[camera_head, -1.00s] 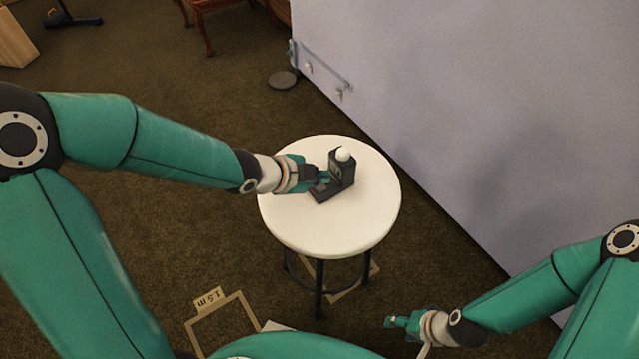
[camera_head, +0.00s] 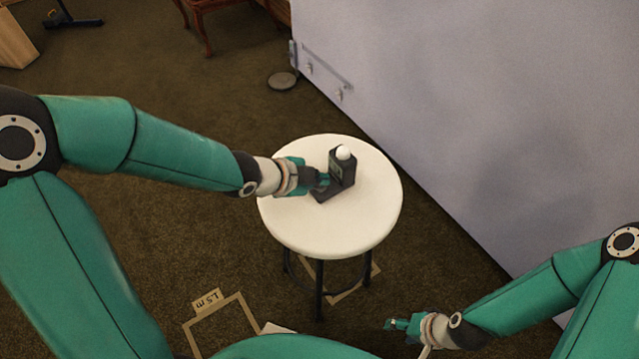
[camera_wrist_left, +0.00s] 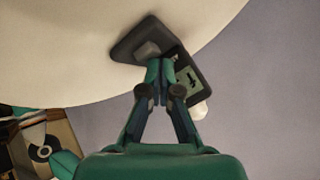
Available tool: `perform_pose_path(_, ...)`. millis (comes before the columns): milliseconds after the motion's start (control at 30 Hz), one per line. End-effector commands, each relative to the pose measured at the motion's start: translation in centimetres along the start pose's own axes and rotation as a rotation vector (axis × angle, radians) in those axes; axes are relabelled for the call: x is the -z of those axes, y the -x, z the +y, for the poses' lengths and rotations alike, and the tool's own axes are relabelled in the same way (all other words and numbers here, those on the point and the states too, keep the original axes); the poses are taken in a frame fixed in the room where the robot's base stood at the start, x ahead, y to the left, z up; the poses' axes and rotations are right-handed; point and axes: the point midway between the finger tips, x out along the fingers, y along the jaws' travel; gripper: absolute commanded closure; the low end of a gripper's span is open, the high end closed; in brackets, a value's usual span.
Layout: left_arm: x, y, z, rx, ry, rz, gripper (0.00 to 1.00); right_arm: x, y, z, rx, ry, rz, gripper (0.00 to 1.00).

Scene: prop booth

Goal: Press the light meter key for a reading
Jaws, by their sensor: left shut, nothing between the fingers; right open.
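The light meter (camera_head: 343,168) is a dark upright body with a white dome on top, on a dark base on the round white stool (camera_head: 345,230). In the left wrist view the meter (camera_wrist_left: 190,78) shows a greenish display, and a grey block, perhaps the key (camera_wrist_left: 147,50), stands on its base. My left gripper (camera_head: 322,181) is shut and empty at the meter's left side. In the left wrist view its fingertips (camera_wrist_left: 160,64) are right by the grey block; I cannot tell whether they touch. My right gripper (camera_head: 392,324) is open, low and away from the stool.
A large pale panel (camera_head: 480,110) stands behind and right of the stool. A floor frame with a label (camera_head: 207,300) lies at lower left. A chair (camera_head: 207,15) and a round grey disc (camera_head: 282,81) are farther back. The stool's front is clear.

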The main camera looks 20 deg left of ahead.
Motion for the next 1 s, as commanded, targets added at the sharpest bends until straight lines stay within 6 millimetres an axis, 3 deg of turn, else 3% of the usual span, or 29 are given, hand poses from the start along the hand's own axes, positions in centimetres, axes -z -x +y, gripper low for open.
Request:
perform_pose_path(700, -0.3, -0.3, 0.3, -0.001, 0.000, -0.001, 1.00, 0.0, -0.5, 0.2, 0.000, 0.000, 0.000, 0.44)
perform_pose_path(1000, 0.4, 0.6, -0.4, 0.000, 0.000, -0.001, 1.00, 0.0, 0.7, -0.3, 0.000, 0.000, 0.000, 0.44)
